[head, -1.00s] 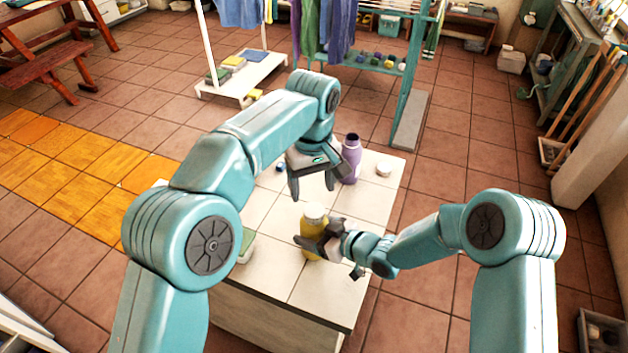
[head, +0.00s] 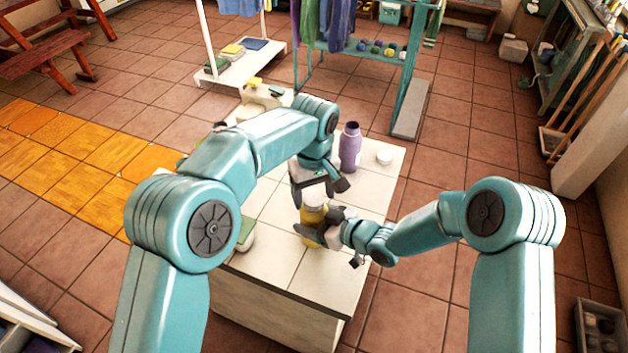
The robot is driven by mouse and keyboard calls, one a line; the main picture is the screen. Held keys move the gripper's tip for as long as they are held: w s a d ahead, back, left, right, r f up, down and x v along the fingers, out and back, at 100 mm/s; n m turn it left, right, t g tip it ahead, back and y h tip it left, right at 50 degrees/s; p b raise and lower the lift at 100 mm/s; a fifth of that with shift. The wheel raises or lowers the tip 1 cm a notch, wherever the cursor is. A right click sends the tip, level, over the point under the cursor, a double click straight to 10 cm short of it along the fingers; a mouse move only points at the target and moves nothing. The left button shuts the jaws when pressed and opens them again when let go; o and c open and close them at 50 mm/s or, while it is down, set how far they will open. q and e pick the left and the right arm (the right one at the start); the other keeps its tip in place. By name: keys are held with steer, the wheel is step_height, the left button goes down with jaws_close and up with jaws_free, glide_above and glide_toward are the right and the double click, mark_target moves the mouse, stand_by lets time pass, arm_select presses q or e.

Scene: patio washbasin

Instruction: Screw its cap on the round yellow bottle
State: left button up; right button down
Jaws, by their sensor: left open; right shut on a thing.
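The round yellow bottle (head: 311,218) stands upright on the white tiled top, with a pale, cap-like piece (head: 314,199) on its top. I cannot tell whether that piece is screwed down. My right gripper (head: 320,229) is shut on the bottle's body from the right. My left gripper (head: 313,194) points down just above the bottle, open, with its fingers on either side of the pale top. I cannot tell whether they touch it.
A purple bottle (head: 350,150) stands open behind, with a white round lid (head: 384,158) to its right. A green-and-white container (head: 246,234) sits left of the yellow bottle. The tiled top (head: 375,195) is clear at right.

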arm_select(q)
steer(key=shift+f, duration=0.4)
arm_select(e)
steer(key=shift+s+f, duration=0.15)
steer(key=shift+f, duration=0.15)
